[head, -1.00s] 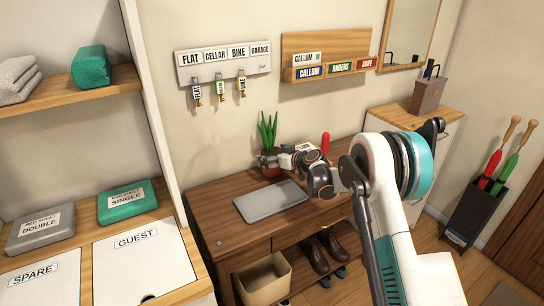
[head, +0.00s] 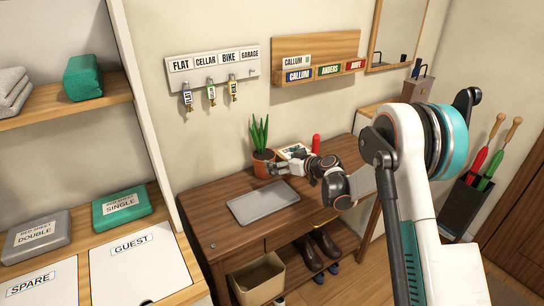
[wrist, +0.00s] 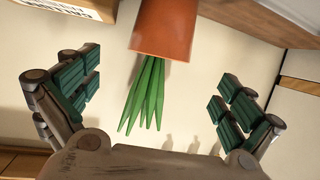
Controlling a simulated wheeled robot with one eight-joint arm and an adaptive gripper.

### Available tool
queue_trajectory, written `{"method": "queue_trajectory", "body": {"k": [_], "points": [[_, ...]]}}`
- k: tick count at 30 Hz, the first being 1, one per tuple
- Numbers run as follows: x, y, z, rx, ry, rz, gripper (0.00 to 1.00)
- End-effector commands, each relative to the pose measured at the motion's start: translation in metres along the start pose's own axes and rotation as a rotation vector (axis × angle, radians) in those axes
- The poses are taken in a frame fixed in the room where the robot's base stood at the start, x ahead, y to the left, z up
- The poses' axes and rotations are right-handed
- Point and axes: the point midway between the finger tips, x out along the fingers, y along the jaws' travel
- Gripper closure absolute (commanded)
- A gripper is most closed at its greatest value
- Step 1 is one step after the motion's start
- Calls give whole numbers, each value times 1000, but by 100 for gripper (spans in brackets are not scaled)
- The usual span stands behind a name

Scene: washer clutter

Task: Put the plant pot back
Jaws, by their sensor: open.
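The terracotta plant pot (head: 263,165) with a spiky green plant (head: 260,131) stands upright on the wooden desk near the wall, behind the grey tablet-like slab. My gripper (head: 277,169) is open just to the right of the pot in the head view. In the wrist view the scene is upside down: the pot (wrist: 162,32) is at the top middle, and its leaves (wrist: 150,92) lie between the spread fingers of my gripper (wrist: 158,95). The fingers do not appear to touch the pot, and nothing is held.
A grey flat slab (head: 263,203) lies on the desk (head: 205,202). A box with lettering (head: 291,152) and a red object (head: 316,143) stand right of the pot, close to my gripper. Keys hang from a labelled rack (head: 213,67) above.

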Motion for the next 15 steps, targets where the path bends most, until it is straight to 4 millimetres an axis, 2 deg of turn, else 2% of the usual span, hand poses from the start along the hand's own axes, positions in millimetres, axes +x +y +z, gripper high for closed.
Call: {"method": "queue_trajectory", "body": {"k": [4,11,15], "points": [[-14,0,0,1,0,-1,0],[-18,-1,0,1,0,-1,0],[-29,-3,-11,12,-18,3,0]]}}
